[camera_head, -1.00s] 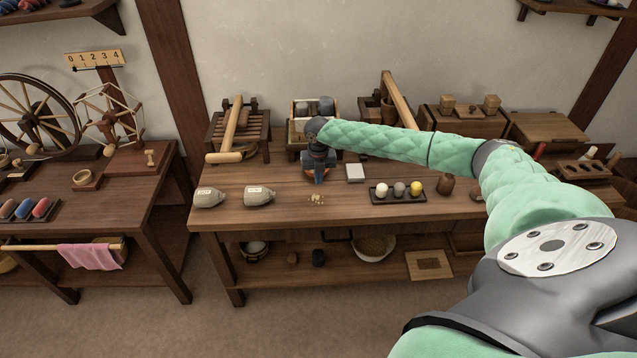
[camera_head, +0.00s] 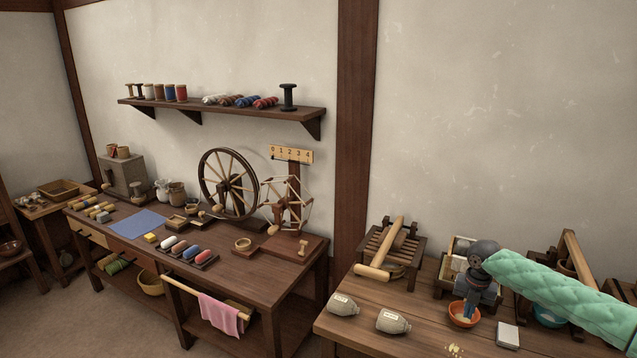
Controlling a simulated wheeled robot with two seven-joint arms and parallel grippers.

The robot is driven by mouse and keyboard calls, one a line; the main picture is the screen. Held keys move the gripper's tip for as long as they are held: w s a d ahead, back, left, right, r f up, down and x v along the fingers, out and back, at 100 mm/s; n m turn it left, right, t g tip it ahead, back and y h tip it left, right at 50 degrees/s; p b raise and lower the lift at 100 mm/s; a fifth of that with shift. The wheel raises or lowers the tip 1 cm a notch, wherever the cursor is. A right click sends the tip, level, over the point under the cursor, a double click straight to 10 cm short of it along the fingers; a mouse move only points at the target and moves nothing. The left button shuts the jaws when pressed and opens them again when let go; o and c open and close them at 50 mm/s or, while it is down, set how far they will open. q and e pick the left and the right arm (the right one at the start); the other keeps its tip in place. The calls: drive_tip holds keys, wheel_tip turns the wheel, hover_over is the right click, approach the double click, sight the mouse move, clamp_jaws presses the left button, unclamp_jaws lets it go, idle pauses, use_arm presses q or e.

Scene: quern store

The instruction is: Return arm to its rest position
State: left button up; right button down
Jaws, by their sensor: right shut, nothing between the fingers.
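My right arm, in a green quilted sleeve (camera_head: 565,297), comes in from the right edge over the wooden table (camera_head: 385,345). Its right gripper (camera_head: 469,311) points down, shut and empty, at an orange bowl (camera_head: 464,317). The fingertips overlap the bowl in the picture; whether they touch it I cannot tell. My left gripper is not in view.
A teal bowl (camera_head: 549,317) is partly hidden under my arm. A wooden rack (camera_head: 394,249) stands behind. A spinning wheel (camera_head: 228,184) is on the left bench.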

drive_tip(key=w+a+r+m+t+h, duration=0.1)
drive_tip(key=w+a+r+m+t, duration=0.2)
drive_tip(key=w+r+m, duration=0.35)
drive_tip(key=w+a+r+m+t+h, duration=0.2)
drive_tip(key=w+r+m+t, duration=0.15)
drive_tip(key=m, duration=0.65)
drive_tip(key=s+a+f+m+t+y, duration=0.1)
drive_tip(key=s+a+f+m, duration=0.2)
drive_tip(key=a, duration=0.4)
drive_tip(key=s+a+f+m+t, duration=0.1)
drive_tip(key=s+a+f+m, duration=0.15)
drive_tip(key=a, duration=0.55)
drive_tip(key=s+a+f+m+g+y, duration=0.15)
drive_tip(key=s+a+f, duration=0.25)
drive_tip(key=s+f, duration=0.7)
drive_tip(key=s+a+f+m+g+y, duration=0.15)
drive_tip(key=s+a+f, duration=0.35)
drive_tip(key=s+f, duration=0.65)
drive_tip(key=s+a+f+g, duration=0.1)
drive_tip(key=s+f, duration=0.3)
drive_tip(key=s, duration=0.4)
drive_tip(key=s+a+f+m+g, duration=0.1)
drive_tip(key=s+f, duration=0.3)
drive_tip(key=s, duration=0.5)
drive_tip(key=s+a+f+m+g, duration=0.1)
drive_tip(key=s+a+f+g, duration=0.1)
drive_tip(key=s+f, duration=0.3)
drive_tip(key=s, duration=0.3)
drive_tip(key=shift+s+a, duration=0.25)
drive_tip(key=shift+s, duration=0.15)
